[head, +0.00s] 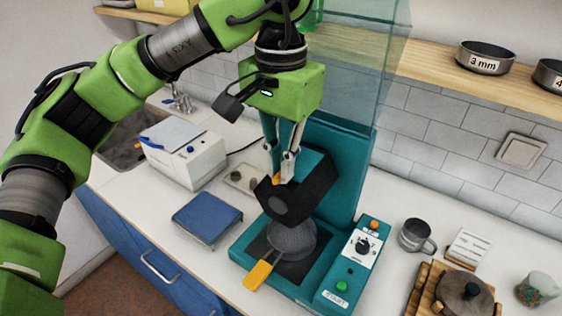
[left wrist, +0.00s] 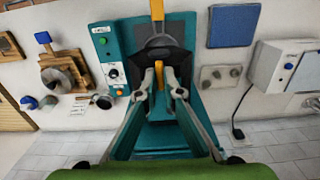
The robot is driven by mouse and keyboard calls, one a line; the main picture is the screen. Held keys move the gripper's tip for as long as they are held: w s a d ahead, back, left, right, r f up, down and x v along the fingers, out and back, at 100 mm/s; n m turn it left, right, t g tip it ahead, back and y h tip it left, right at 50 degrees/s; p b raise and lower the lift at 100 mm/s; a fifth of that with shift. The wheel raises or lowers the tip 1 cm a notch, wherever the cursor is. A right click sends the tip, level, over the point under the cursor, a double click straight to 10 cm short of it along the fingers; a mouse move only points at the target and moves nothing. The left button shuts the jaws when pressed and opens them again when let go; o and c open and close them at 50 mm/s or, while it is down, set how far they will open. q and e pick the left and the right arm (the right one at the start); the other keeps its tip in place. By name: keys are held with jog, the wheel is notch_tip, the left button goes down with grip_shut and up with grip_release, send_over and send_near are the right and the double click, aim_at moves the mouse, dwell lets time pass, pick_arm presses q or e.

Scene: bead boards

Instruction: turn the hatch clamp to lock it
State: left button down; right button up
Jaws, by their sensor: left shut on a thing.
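The teal machine (head: 345,170) stands on the counter with a dark block (head: 300,195) at its front. A small orange piece (head: 276,180), which looks like the clamp's handle, shows at the top of the block. My left gripper (head: 283,172) reaches down from above, its fingers closed at this piece. In the left wrist view, the orange piece (left wrist: 159,74) shows between the fingertips. The fingers partly hide it, so how far the clamp is turned is unclear. A grey round pan (head: 291,241) with an orange handle (head: 262,272) sits below the block. My right gripper is not in view.
A clear shield (head: 345,60) stands above the machine, close to my left arm. A blue pad (head: 207,217) and a white device (head: 183,155) are to the left.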

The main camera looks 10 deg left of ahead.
pick_arm(q)
jog(key=shift+r, duration=0.1)
jog(key=c, duration=2.2)
grip_release()
notch_tip(320, 180, up, 12)
jog(key=shift+f, duration=0.1)
